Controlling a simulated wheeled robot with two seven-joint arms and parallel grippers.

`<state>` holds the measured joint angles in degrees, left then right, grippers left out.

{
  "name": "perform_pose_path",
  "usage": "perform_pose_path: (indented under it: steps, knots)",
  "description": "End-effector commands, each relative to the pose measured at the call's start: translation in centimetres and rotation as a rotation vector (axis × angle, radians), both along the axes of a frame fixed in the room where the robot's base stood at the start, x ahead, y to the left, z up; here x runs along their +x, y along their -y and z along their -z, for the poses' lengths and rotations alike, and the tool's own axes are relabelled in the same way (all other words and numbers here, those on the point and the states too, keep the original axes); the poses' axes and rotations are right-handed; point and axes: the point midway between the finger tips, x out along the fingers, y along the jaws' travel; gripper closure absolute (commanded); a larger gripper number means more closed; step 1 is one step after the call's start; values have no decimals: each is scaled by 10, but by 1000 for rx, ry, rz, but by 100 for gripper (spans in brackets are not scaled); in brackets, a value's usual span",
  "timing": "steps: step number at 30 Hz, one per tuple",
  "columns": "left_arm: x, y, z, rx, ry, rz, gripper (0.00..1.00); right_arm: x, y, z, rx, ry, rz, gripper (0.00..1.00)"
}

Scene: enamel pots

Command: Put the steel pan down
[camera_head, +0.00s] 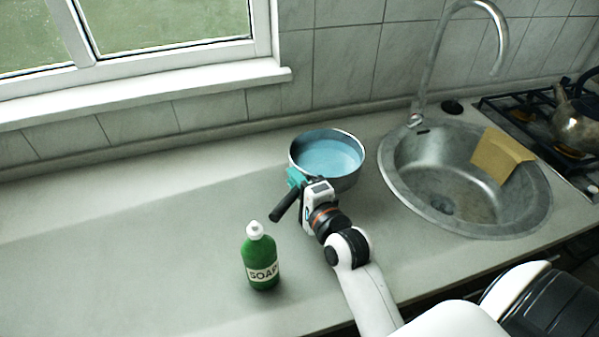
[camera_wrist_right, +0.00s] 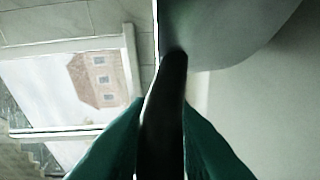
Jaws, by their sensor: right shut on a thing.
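The steel pan (camera_head: 351,181) is near the back of the counter, left of the sink, and its inside is light blue. My right gripper (camera_head: 294,180), with teal fingers, is shut on its black handle (camera_head: 284,206), whose end sticks out to the lower left. In the right wrist view the handle (camera_wrist_right: 164,90) runs between the two teal fingers, and the pan's grey wall (camera_wrist_right: 230,35) fills the upper right. The pan looks about level. I cannot tell whether its base touches the counter. My left gripper is not in view.
A green soap bottle (camera_head: 261,262) stands upright in front of the pan. The round sink (camera_head: 440,185), with a tan cloth or sponge (camera_head: 500,155), is to the right. A kettle (camera_head: 575,118) stands on the hob at far right. The counter (camera_head: 120,250) is clear at left.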

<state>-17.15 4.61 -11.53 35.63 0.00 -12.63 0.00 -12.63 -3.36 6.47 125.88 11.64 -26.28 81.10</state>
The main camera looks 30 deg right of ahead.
Motion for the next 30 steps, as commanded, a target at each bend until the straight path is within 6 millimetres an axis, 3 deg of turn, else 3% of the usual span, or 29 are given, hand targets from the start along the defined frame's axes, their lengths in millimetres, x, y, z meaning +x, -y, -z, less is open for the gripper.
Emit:
perform_pose_path:
  steps: [5,13,27,28,30]
  knots:
    - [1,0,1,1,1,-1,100,0,0,7,-6,14,1,100]
    - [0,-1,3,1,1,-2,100,0,0,37,-7,13,2,100]
    - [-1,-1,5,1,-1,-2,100,0,0,44,-7,15,2,100]
    - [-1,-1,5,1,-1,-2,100,0,0,49,0,1,0,75]
    - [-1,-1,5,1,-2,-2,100,0,0,49,0,1,0,64]
